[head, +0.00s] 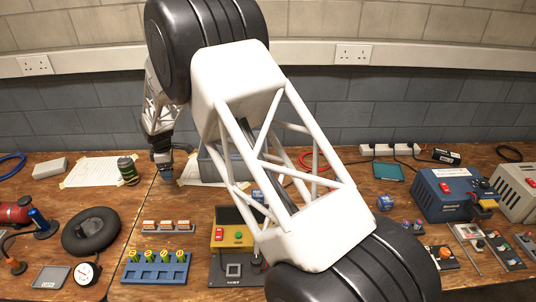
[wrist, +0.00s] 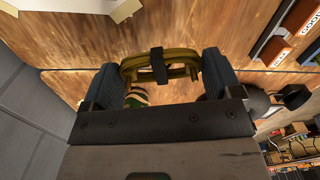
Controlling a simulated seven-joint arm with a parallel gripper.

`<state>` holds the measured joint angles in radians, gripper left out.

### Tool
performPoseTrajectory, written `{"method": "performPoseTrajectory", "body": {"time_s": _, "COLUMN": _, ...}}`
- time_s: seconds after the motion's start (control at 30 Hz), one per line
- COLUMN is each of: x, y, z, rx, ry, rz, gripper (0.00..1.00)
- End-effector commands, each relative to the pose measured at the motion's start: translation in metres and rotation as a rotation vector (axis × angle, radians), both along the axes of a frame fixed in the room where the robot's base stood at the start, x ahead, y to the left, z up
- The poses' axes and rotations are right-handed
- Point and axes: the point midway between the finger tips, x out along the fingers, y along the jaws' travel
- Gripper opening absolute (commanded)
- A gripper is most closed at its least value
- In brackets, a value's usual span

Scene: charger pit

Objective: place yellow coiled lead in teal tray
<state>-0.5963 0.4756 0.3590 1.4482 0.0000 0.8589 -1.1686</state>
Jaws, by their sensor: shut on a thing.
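My gripper (wrist: 163,68) is shut on the yellow coiled lead (wrist: 128,72), which has a black strap around its middle and lies between the two blue fingers in the wrist view. In the head view my gripper (head: 162,172) hangs over the back left of the bench, and the lead cannot be made out there. The teal tray (head: 388,172) lies flat at the back right of the bench, well to the right of my gripper. It looks empty. It is not seen in the wrist view.
A dark green can (head: 128,170) and papers (head: 100,172) are left of my gripper. A grey-blue bin (head: 210,165) stands to its right, partly hidden by my arm.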

Motion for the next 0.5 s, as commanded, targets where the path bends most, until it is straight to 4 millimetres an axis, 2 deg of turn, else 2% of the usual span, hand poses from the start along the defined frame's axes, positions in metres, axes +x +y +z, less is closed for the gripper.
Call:
{"method": "performPoseTrajectory", "body": {"time_s": 0.27, "x": 0.000, "y": 0.000, "z": 0.004, "rx": 0.000, "ry": -0.001, "rz": 0.000, "gripper": 0.60}}
{"method": "performPoseTrajectory", "body": {"time_s": 0.37, "x": 0.001, "y": 0.000, "z": 0.013, "rx": 0.001, "ry": -0.002, "rz": 0.000, "gripper": 0.60}}
{"method": "performPoseTrajectory", "body": {"time_s": 0.5, "x": 0.000, "y": 0.000, "z": 0.035, "rx": 0.002, "ry": -0.003, "rz": 0.000, "gripper": 0.60}}
